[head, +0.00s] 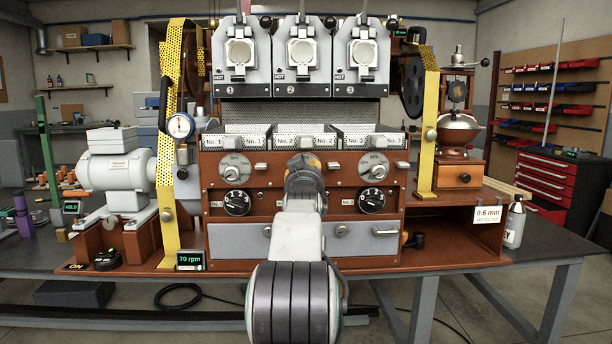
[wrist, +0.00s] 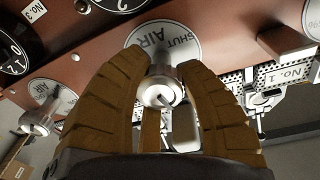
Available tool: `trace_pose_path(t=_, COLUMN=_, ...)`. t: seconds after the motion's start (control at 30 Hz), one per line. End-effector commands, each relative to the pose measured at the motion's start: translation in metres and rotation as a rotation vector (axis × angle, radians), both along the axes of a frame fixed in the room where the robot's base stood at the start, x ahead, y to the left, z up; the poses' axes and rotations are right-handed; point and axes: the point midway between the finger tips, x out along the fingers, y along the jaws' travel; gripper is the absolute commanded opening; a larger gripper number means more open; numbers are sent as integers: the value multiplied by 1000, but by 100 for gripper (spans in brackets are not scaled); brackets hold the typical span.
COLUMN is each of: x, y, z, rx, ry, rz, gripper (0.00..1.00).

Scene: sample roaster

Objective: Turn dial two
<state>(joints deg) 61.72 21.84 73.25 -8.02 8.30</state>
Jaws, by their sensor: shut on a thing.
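The knob stands in front of a pale round plate marked SHUT and AIR (wrist: 165,38), upside down in that view. A black dial (wrist: 118,3) shows partly at the top edge, beyond the plate and clear of the fingers. In the head view my gripper (head: 304,163) is at the middle of the brown panel (head: 268,188).
Black dials sit to the left (head: 237,203) and right (head: 372,200), below silver air knobs (head: 234,172) (head: 374,171). White numbered trays (head: 247,139) stand just above. A grey drawer front (head: 240,239) lies below.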

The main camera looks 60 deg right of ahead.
Motion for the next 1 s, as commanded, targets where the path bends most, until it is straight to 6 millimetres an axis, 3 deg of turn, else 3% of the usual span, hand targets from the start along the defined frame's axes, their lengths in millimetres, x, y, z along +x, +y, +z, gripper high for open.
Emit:
trace_pose_path(t=0.03, x=0, y=-1, z=-7, rx=1, ry=23, rz=-1, gripper=1)
trace_pose_path(t=0.77, x=1, y=-1, z=-8, rx=-39, ry=94, rz=-4, gripper=1)
trace_pose_path(t=0.8, x=1, y=-1, z=-8, rx=-39, ry=94, rz=-4, gripper=36)
trace_pose_path(t=1.0, x=1, y=0, z=-5, rx=-44, ry=91, rz=-4, gripper=54)
